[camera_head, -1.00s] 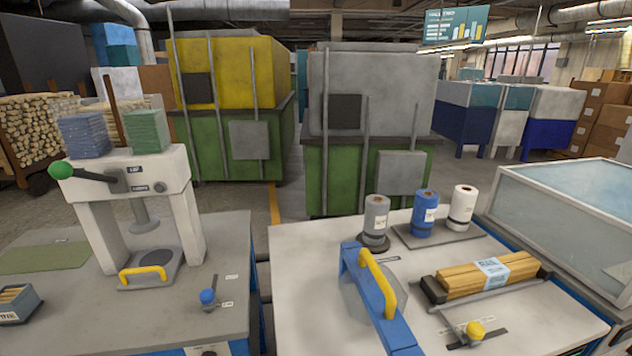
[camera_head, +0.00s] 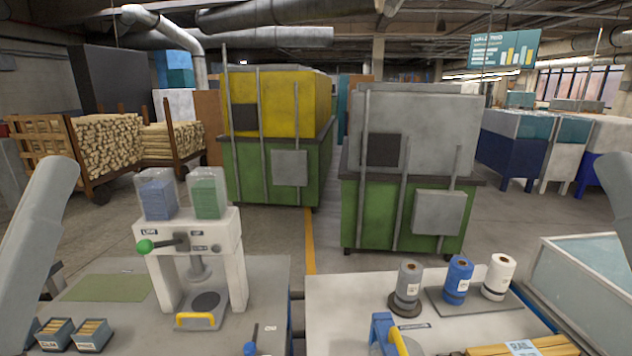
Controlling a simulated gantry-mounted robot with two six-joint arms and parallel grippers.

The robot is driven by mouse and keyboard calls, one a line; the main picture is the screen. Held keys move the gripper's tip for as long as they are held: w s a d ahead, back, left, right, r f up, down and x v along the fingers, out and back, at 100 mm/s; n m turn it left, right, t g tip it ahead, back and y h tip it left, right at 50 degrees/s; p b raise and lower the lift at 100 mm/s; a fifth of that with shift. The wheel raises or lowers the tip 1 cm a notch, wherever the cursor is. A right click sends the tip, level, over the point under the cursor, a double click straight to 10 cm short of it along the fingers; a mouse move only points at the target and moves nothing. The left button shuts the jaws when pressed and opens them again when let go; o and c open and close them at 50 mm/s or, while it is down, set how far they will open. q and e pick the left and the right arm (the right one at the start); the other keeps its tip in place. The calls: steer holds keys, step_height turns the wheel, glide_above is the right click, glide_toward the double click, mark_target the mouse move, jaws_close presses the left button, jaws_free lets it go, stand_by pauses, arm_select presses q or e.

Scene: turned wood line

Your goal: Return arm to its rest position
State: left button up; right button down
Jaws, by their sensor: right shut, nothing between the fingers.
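Of my left arm, a pale grey link (camera_head: 38,225) shows at the left edge. Of my right arm, only a short piece of a pale grey link (camera_head: 614,188) shows at the right edge. I see no fingers of either gripper. Both links stand at the outer sides of the view, and nothing held is in sight.
A white press (camera_head: 190,236) with a green-knobbed lever stands on the left bench. The right bench (camera_head: 340,302) carries grey (camera_head: 408,285), blue (camera_head: 458,280) and white (camera_head: 497,277) rolls, a blue yellow-handled fixture (camera_head: 384,330) and a wood bundle (camera_head: 530,346). Green-based machines stand behind.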

step_height(320, 180, up, 34)
steer(key=p, duration=3)
